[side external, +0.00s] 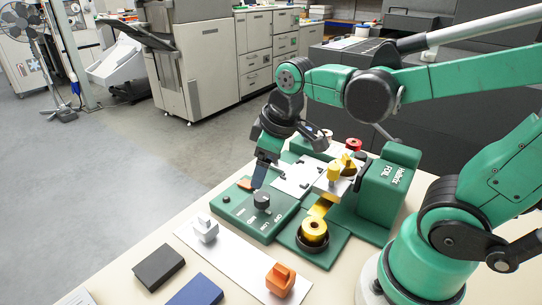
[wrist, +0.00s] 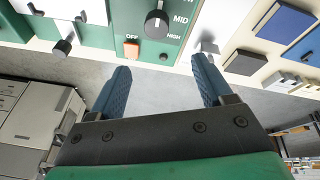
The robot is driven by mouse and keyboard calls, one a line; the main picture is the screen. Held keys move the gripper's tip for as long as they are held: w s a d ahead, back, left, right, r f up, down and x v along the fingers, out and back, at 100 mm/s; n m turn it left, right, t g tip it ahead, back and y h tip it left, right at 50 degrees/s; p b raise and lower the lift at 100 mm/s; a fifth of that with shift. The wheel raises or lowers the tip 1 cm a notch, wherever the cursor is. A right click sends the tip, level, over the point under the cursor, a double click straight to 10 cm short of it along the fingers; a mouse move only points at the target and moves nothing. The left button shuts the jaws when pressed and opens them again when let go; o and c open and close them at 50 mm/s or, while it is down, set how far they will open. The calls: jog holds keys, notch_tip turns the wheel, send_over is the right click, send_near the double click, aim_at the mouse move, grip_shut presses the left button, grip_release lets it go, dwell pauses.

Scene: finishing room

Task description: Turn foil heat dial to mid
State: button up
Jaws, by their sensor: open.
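The foil heat dial (side external: 262,199) is a round black knob on a green control panel (side external: 235,211). It also shows in the wrist view (wrist: 156,22), with MID and HIGH printed to its right and OFF at its lower left. I cannot tell for certain where its pointer mark aims. My gripper (side external: 259,184), with blue fingers, is above the panel, close to the dial in the side view. In the wrist view its fingers (wrist: 161,65) are spread apart with nothing between them, and the dial lies beyond the tips. They do not touch it.
An orange switch (wrist: 131,49) sits beside the dial. The green foil machine (side external: 390,190) with a gold foil roll (side external: 314,230) stands to the right. On the front strip are a grey clamp-like piece (side external: 205,228) and an orange one (side external: 281,279). Black (side external: 159,266) and blue (side external: 196,292) blocks lie at front.

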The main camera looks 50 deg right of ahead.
aim_at(262, 196)
jog(key=n+g, duration=0.1)
jog(key=w+f+n+g, duration=0.1)
jog(key=shift+w+d+f+n, duration=0.1)
jog(key=shift+d+f+n, duration=0.15)
jog(key=shift+n, duration=0.15)
jog(key=shift+w+d+f+n+g, duration=0.15)
jog(key=shift+f+n+g, duration=0.45)
jog(key=shift+n+g, duration=0.25)
jog(key=shift+f, duration=2.7)
grip_shut()
